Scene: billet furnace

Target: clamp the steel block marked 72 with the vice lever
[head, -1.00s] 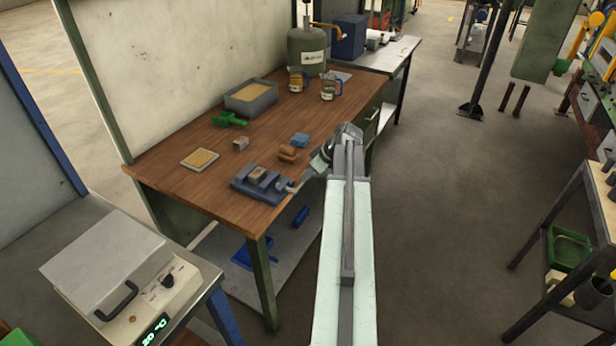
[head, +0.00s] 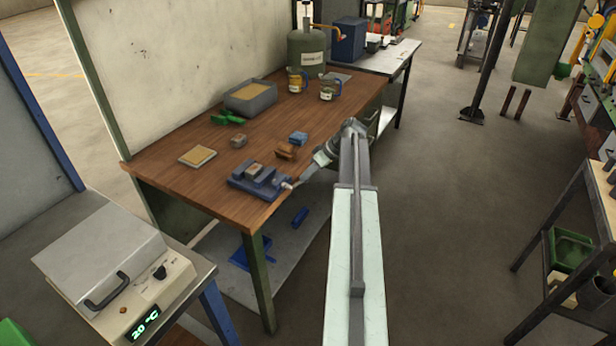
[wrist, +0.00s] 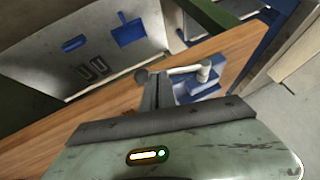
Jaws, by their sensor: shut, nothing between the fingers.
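A blue-grey vice (head: 270,190) sits at the near right edge of the wooden bench. A small grey-brown block (head: 255,171) rests at the vice; its marking is too small to read. In the wrist view the vice (wrist: 206,88) shows partly as blue metal, with a pale lever (wrist: 188,70) ending in a dark round knob. My gripper (head: 291,184) is shut and empty at the lever side of the vice. In the wrist view my gripper's fingers (wrist: 152,88) are just beside the lever; I cannot tell whether they touch it. The block is not visible there.
On the bench (head: 190,180) are a tan pad (head: 198,155), a small grey block (head: 239,140), a brown block (head: 286,151), a blue block (head: 299,138), a green item (head: 228,118) and a grey tray (head: 250,107). A heater box (head: 100,260) stands near left.

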